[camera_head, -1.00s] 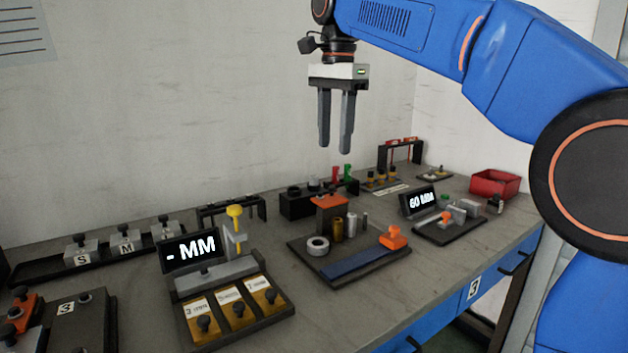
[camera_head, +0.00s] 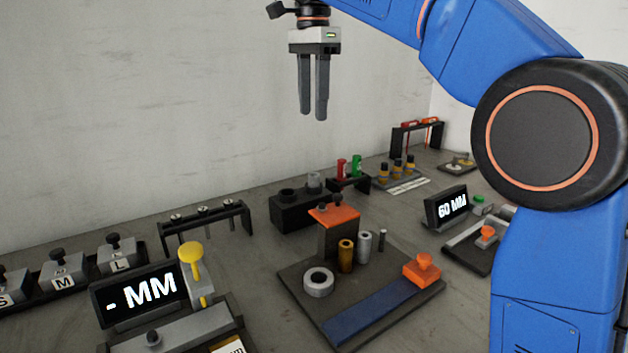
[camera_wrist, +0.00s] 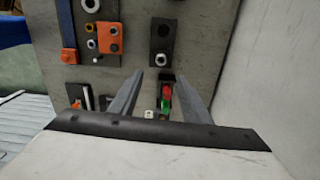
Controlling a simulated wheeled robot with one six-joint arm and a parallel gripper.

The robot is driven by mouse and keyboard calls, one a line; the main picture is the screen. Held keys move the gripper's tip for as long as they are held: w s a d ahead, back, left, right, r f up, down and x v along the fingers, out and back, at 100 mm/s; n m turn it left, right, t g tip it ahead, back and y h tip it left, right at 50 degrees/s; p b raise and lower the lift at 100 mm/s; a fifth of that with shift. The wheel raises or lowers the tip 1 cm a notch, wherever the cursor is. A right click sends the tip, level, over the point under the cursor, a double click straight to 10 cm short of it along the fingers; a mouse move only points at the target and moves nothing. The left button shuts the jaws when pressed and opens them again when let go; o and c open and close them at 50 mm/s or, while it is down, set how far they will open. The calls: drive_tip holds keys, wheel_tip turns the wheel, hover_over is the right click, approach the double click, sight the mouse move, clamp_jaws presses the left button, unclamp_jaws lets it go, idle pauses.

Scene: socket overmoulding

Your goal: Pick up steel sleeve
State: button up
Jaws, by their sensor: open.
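An upright silver cylinder, which looks like the steel sleeve (camera_head: 364,246), stands on a dark tray (camera_head: 305,300), between a brass cylinder (camera_head: 346,256) and a thin grey pin (camera_head: 382,241). A short, wide grey ring (camera_head: 318,282) lies at the tray's left. In the wrist view a small light round end, likely the sleeve (camera_wrist: 91,44), shows left of the fingers. My gripper (camera_head: 313,117) points down, open and empty, high above the bench's back and well above the tray. Its fingers (camera_wrist: 162,78) are apart in the wrist view.
An orange-topped block (camera_head: 336,216) stands just behind the cylinders. An orange knob (camera_head: 422,268) is at the tray's right. A black holder (camera_head: 300,210) stands behind the tray. A "60 MM" display (camera_head: 446,206) is right, a "- MM" display (camera_head: 140,292) left. The wall is behind.

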hover_over(314, 183)
wheel_tip(314, 183, down, 10)
drive_tip(key=shift+w+a+f, duration=0.1)
drive_tip(key=shift+w+f, duration=0.1)
drive_tip(key=shift+f, duration=0.75)
drive_tip(key=shift+w+a+f, duration=0.1)
drive_tip(key=shift+w+f, duration=0.1)
drive_tip(key=shift+f, duration=0.8)
drive_tip(key=shift+w+f, duration=0.2)
drive_tip(key=shift+f, duration=0.75)
drive_tip(key=shift+c, duration=0.3)
drive_tip(key=c, duration=0.9)
